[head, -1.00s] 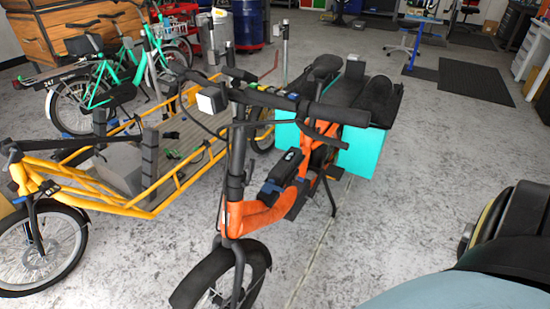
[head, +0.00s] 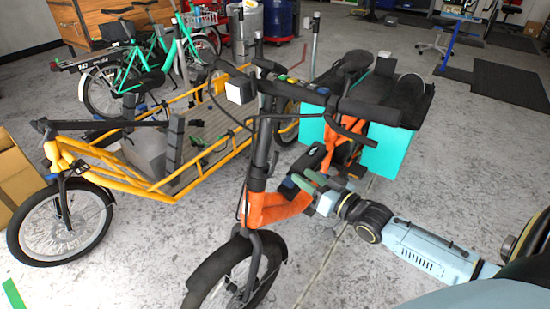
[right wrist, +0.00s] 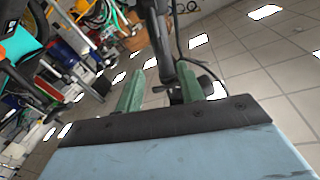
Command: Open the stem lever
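The orange cargo bike (head: 285,207) stands in the middle of the head view, with a black upright stem (head: 261,150) under its handlebar. My right gripper (head: 306,181) has green fingers and is just right of the stem, by the orange frame. In the right wrist view, my right gripper (right wrist: 160,68) has its fingers apart. The black stem (right wrist: 160,35) runs down between and beyond them; I cannot tell if they touch it. A small dark part beside the right finger may be the stem lever, but it is partly hidden. My left gripper is out of view.
A yellow cargo bike (head: 130,181) with a flat bed stands close on the left. Green bikes (head: 120,75) are behind it. A turquoise box (head: 388,149) hangs at the orange bike's rear. The floor (head: 470,160) to the right is free.

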